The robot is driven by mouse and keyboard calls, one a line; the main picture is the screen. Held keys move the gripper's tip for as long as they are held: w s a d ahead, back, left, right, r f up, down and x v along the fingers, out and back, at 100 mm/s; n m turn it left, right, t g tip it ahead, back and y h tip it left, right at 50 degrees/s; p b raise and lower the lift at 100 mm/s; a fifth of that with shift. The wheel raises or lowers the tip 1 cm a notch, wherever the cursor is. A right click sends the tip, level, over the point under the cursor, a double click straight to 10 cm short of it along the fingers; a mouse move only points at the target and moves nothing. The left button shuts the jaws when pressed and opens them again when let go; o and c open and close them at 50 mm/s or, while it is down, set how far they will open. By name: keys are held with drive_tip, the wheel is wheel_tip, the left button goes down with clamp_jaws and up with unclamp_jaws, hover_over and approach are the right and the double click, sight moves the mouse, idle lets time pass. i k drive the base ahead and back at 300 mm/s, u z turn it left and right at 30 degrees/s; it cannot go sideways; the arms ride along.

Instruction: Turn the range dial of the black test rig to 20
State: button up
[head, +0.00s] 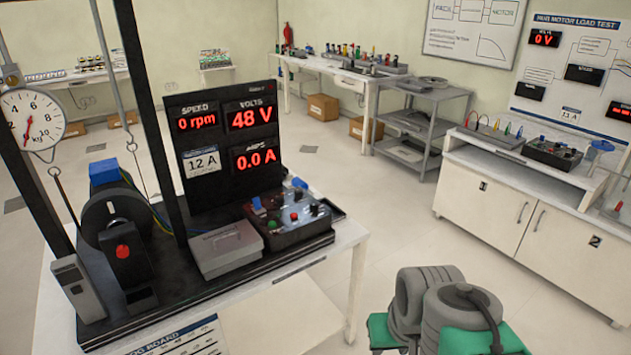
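The black test rig (205,285) stands on a white table at the left in the head view. Its upright display panel (222,143) reads 0 rpm, 48 V and 0.0 A, with a 12 A label. In front of the panel is a dark control box (284,231) with blue knobs, a red button (293,216) and other small controls. I cannot tell which control is the range dial, and no scale or number 20 is readable on the box. My gripper is not in view.
A grey lidded box (226,250) sits on the rig's base beside the control box. A round hanging scale (33,120) and a motor wheel (118,217) are at its left. A white cabinet (483,205) stands at the right. Pale floor lies between the table and cabinet.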

sight(279, 199)
drive_tip(key=u, duration=0.15)
drive_tip(key=i, duration=0.85)
drive_tip(key=u, duration=1)
drive_tip(key=i, duration=0.45)
drive_tip(key=u, duration=0.45)
